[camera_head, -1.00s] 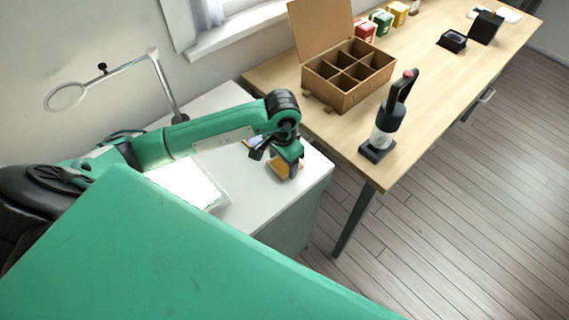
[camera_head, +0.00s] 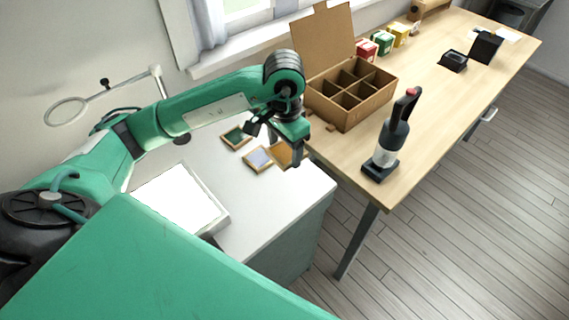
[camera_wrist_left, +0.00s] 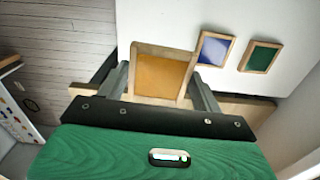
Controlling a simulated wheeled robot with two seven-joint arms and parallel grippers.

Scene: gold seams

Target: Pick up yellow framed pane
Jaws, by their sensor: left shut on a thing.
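The yellow framed pane (camera_head: 279,154) has a wooden frame and an amber-yellow face. In the wrist view the yellow pane (camera_wrist_left: 161,76) stands between the two fingers of my left gripper (camera_wrist_left: 161,88). My left gripper (camera_head: 284,146) is shut on the pane's frame and holds it above the right part of the white cabinet top (camera_head: 262,200). In the head view the gripper hides part of the pane. My right gripper does not show.
A blue framed pane (camera_head: 258,158) and a green framed pane (camera_head: 236,135) lie on the cabinet top. A white light panel (camera_head: 178,199) lies to the left, with a magnifier on a stand (camera_head: 66,111) behind. An open compartment box (camera_head: 349,95) and a handheld vacuum (camera_head: 390,140) stand on the wooden table.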

